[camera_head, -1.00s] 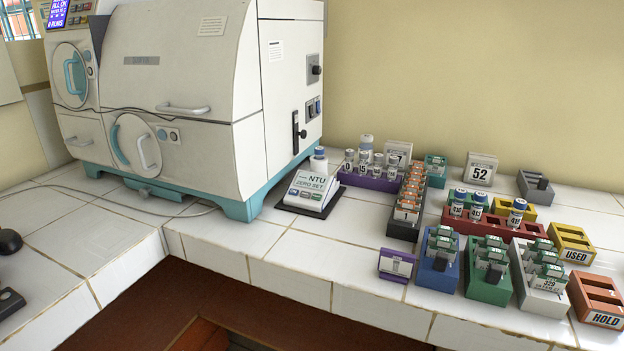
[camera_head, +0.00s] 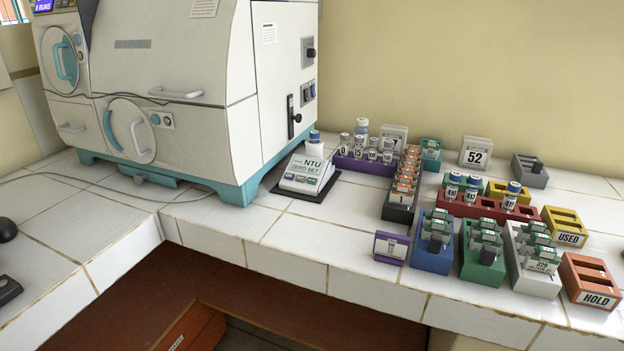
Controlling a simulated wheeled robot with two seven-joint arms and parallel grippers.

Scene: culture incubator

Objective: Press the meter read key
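The meter (camera_head: 305,176) is a small white sloped unit labelled NTU and ZERO SET, on a dark base on the tiled counter, just right of the incubator. A row of small keys (camera_head: 299,179) runs along its lower front; their labels are too small to read. A vial with a blue cap (camera_head: 315,141) stands at the top of the meter. Neither of my grippers shows in the head view.
The large white incubator (camera_head: 180,60) stands left of the meter. A purple rack (camera_head: 366,165) of vials and a dark rack (camera_head: 399,205) stand to its right, with several coloured racks beyond. The counter in front of the meter (camera_head: 290,235) is clear.

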